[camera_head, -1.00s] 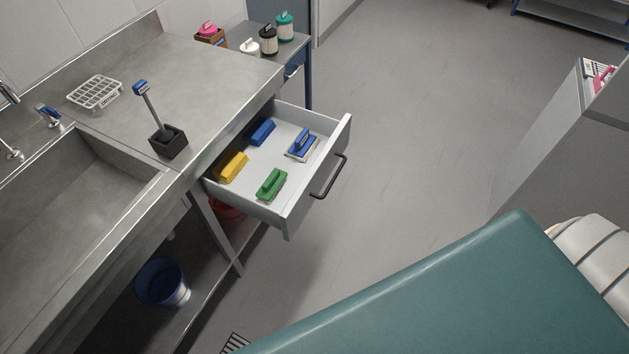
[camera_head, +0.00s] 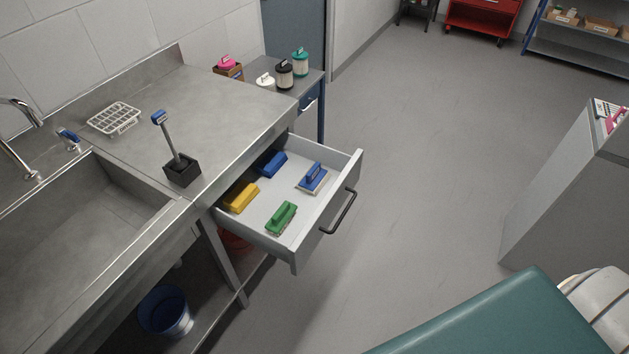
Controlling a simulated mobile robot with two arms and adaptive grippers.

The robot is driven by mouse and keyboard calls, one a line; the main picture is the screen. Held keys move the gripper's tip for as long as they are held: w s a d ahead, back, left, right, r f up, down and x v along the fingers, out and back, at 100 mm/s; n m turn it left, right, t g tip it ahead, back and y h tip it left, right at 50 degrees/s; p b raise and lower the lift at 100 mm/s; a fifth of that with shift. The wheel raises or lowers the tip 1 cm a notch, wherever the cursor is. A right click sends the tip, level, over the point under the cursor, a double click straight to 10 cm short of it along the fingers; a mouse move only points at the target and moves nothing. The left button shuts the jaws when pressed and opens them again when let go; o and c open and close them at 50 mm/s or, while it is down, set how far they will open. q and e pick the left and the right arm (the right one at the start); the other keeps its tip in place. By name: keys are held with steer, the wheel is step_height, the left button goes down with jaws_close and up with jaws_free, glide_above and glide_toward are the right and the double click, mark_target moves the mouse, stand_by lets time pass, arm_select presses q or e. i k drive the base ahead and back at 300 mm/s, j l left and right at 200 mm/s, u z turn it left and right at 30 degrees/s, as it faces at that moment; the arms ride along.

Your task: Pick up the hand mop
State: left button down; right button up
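An open drawer (camera_head: 335,213) under the steel counter holds several handled cleaning tools. One is blue with a pale flat pad (camera_head: 313,178), lying near the drawer's front right. A green one with bristles (camera_head: 281,217) lies nearest, a yellow one (camera_head: 241,197) lies at the left, and a plain blue one (camera_head: 271,163) lies at the back. A long-handled tool with a blue top (camera_head: 159,118) stands upright in a black holder (camera_head: 182,171) on the counter. I cannot tell for certain which one is the hand mop. Neither gripper is in view.
A steel sink (camera_head: 80,230) is at the left, with a white wire rack (camera_head: 114,118) behind it. A blue bucket (camera_head: 165,311) is on the lower shelf. A side table holds several lidded canisters (camera_head: 284,74). A grey cabinet (camera_head: 565,180) stands at right; the floor (camera_head: 430,150) between is clear.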

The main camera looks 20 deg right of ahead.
mark_target(314, 178)
steer(key=u, duration=4.1)
steer(key=z, duration=4.7)
steer(key=i+l+z, duration=0.1)
steer(key=i+l+u, duration=0.15)
steer(key=l, duration=0.2)
steer(key=i+l+u, duration=0.2)
steer(key=l, duration=0.2)
steer(key=l+u, duration=0.15)
steer(key=l, duration=0.25)
steer(key=i+l+u, duration=0.2)
steer(key=l, duration=0.25)
steer(key=k, duration=0.05)
